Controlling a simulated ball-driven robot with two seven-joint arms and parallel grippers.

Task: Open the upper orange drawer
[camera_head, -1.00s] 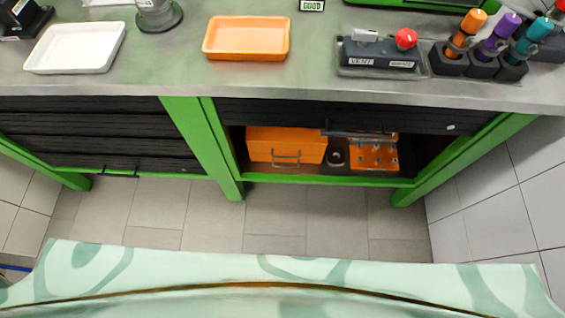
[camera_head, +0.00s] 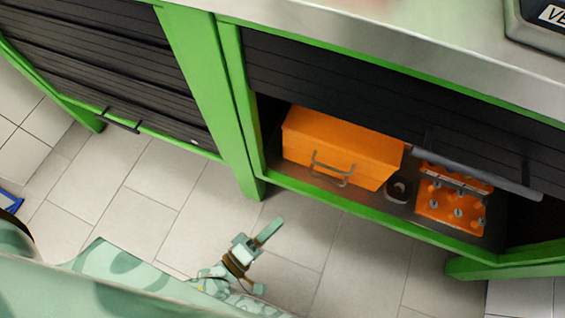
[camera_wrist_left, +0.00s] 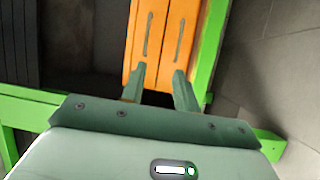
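An orange drawer unit (camera_head: 340,148) stands inside the open lower cupboard in the head view, with two grey bar handles (camera_head: 332,166) one above the other on its front. It looks shut. In the left wrist view, turned sideways, the two drawer fronts lie side by side; the left one (camera_wrist_left: 139,40), on the dark shutter side, appears to be the upper. My left gripper (camera_head: 264,234) is in front of and below the cupboard in the head view. In the wrist view its fingers (camera_wrist_left: 159,76) are apart and empty, pointing at the drawer fronts. My right gripper is not in view.
A green post (camera_head: 212,95) and rail frame the cupboard, with a half-raised black shutter (camera_head: 350,85) above. Right of the drawers are a dark ring-shaped part (camera_head: 398,188) and an orange holder (camera_head: 452,205) with several pegs. Tiled floor in front is clear.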

